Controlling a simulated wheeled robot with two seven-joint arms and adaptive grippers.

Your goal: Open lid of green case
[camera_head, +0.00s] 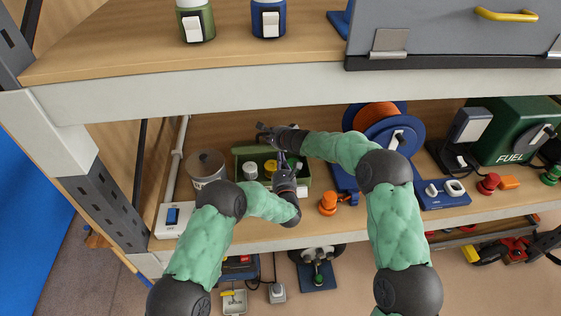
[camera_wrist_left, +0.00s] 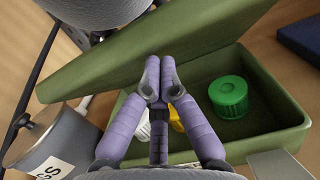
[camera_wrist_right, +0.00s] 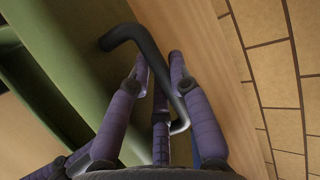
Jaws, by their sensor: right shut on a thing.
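The green case (camera_head: 303,182) stands on the shelf with its lid (camera_head: 244,150) raised and tilted back. In the left wrist view the lid (camera_wrist_left: 215,35) slants above the open case (camera_wrist_left: 287,140). Inside are a green-capped item (camera_wrist_left: 228,97), a yellow one (camera_wrist_left: 177,122) and a white one, partly hidden by my fingers. My right gripper (camera_head: 263,133) is behind the lid, shut on a dark bent handle (camera_wrist_right: 152,48) beside green surfaces in the right wrist view. My left gripper (camera_head: 281,160) is over the case opening; its fingertips (camera_wrist_left: 160,68) are together, close to the lid, with nothing visible between them.
A grey lidded tin (camera_head: 206,168) stands left of the case, with a white switch box (camera_head: 172,218) in front of it. A blue cable reel (camera_head: 383,125) and an orange knob (camera_head: 328,204) are to the right. The upper shelf edge (camera_head: 250,97) overhangs.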

